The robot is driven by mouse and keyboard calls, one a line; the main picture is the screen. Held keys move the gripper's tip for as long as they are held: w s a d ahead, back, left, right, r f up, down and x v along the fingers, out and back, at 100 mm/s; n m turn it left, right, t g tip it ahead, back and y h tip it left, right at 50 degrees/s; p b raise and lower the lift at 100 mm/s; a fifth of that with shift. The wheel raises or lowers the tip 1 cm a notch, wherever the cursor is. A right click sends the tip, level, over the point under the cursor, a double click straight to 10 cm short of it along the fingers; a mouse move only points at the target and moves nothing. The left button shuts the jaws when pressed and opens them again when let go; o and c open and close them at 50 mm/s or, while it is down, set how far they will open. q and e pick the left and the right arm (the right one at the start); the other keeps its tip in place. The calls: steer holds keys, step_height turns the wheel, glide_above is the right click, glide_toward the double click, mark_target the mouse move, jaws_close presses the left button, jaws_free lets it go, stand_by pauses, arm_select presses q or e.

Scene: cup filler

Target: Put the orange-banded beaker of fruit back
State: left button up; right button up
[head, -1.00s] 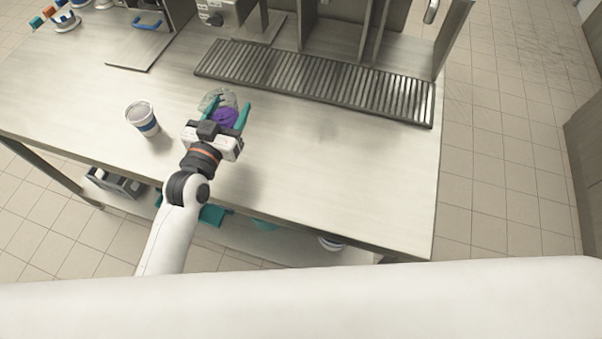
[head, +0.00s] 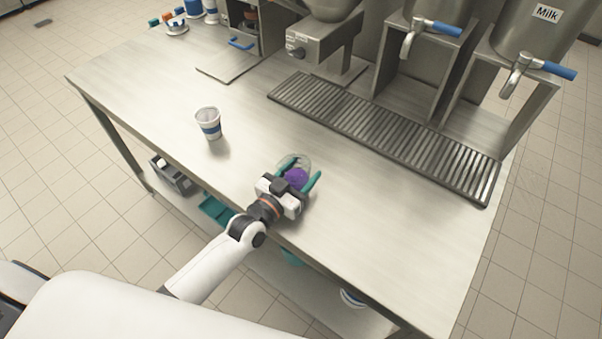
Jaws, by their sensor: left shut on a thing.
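My left gripper (head: 303,176), with teal fingers, is shut on a clear beaker (head: 303,163) with purple contents. It is over the front part of the steel counter (head: 380,215). The gripper hides much of the beaker, and no orange band shows on it. I cannot tell whether the beaker touches the counter. My right gripper is not in view.
A drip grate (head: 385,135) lies behind, under dispensers with blue-handled taps (head: 433,28). Small colour-topped items (head: 175,24) stand at the far left. The counter's right front is clear.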

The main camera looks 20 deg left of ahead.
arm_select(q)
steer(key=shift+f, duration=0.2)
steer(key=o, duration=1.1)
steer(key=shift+s+r, duration=0.1)
steer(key=b+v, duration=0.1)
steer(key=v, duration=1)
steer(key=shift+s+a, duration=0.15)
steer(key=shift+s, duration=0.25)
